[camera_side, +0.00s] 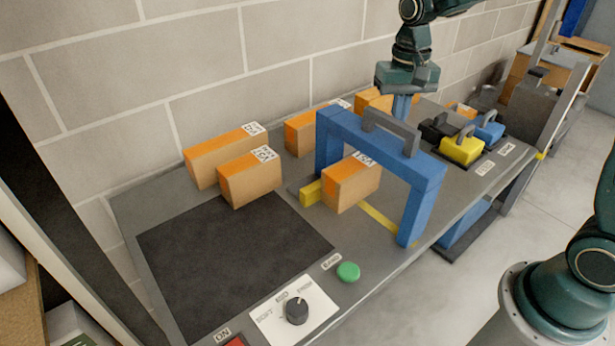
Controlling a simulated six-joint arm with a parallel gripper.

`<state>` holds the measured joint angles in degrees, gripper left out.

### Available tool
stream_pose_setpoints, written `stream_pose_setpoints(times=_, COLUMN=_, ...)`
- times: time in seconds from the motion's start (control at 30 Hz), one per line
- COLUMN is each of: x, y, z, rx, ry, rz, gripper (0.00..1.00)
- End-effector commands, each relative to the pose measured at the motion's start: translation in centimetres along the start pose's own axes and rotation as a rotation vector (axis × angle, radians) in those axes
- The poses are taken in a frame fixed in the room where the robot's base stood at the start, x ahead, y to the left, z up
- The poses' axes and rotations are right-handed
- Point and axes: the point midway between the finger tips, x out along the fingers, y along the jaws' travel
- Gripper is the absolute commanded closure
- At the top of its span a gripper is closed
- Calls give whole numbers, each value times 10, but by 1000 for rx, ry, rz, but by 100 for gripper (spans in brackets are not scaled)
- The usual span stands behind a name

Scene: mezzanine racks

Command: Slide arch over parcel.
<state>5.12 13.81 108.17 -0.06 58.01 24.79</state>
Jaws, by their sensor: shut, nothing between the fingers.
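The blue arch (428,178) stands upright on the grey table, with a dark grey handle (392,128) on top. An orange-brown parcel (350,188) with a white label shows in and in front of the arch's opening, between its two legs. Its far end is partly hidden by the arch's beam, so I cannot tell how far it lies under it. My gripper (402,112) is shut and empty, pointing down just behind the arch's handle. It looks apart from the handle, and its fingertips are partly hidden.
A yellow block (311,193) sits beside the parcel, and a yellow line (381,219) runs along the table. Several more parcels (249,178) stand along the wall side. Yellow (462,149), blue and black handled blocks stand at right. A dark mat (225,265), knob (296,311) and green button (348,271) lie in front.

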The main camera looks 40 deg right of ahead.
Motion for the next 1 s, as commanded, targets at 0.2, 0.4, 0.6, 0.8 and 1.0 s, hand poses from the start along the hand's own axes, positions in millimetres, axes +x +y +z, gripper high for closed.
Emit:
stream_pose_setpoints(times=0.2, x=0, y=3, z=-2, rx=3, ry=0, rz=0, gripper=100)
stream_pose_setpoints(times=0.4, x=0, y=9, z=-5, rx=4, ry=0, rz=1, gripper=100)
stream_pose_setpoints(times=0.6, x=0, y=14, z=-8, rx=3, ry=0, rz=1, gripper=100)
stream_pose_setpoints(times=0.8, x=0, y=14, z=-8, rx=3, ry=0, rz=1, gripper=100)
stream_pose_setpoints(times=1.0, x=-5, y=14, z=-8, rx=3, ry=2, rz=0, gripper=100)
